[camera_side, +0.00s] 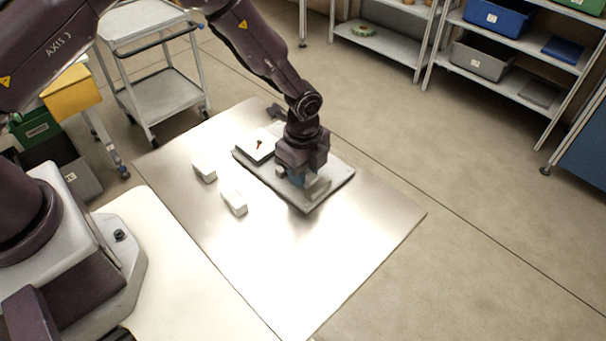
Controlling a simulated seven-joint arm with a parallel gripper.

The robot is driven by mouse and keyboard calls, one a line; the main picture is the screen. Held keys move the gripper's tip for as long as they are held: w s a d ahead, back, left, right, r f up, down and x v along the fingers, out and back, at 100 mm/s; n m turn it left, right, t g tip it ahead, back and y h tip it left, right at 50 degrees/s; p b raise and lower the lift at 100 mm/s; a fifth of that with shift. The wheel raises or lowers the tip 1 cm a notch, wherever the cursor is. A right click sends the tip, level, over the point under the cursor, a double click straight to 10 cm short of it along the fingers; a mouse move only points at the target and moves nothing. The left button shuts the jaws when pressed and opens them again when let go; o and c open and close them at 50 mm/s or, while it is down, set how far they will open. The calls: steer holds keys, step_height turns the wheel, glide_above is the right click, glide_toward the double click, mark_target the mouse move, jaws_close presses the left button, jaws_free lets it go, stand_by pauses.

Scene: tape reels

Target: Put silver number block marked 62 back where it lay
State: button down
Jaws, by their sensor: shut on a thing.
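My gripper (300,184) points down over the right part of a flat grey plate (304,206) on the metal table. It is shut on a silver-grey block (317,188), which shows partly below the fingers, low over the plate. The rest of the block is hidden by the gripper. No number can be read on it, and I cannot tell whether it touches the plate.
A pale, flat box (256,148) with a small dark red mark sits at the plate's left end. Two white blocks (204,172) (235,203) lie on the table (300,265) left of the plate. A dark object (276,112) lies behind. The table's front is clear.

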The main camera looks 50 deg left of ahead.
steer(key=shift+r, duration=3)
steer(key=shift+d+r, duration=0.15)
steer(key=shift+d, duration=0.15)
steer(key=s+d+r+m, duration=0.1)
steer(key=s+d+r, duration=0.1)
steer(key=s+d, duration=0.25)
glide_above(273, 240)
steer(key=f, duration=0.1)
steer(key=shift+n, duration=0.5)
step_height(273, 240, down, 4)
steer(key=shift+f, duration=2.15)
steer(key=shift+f, duration=0.1)
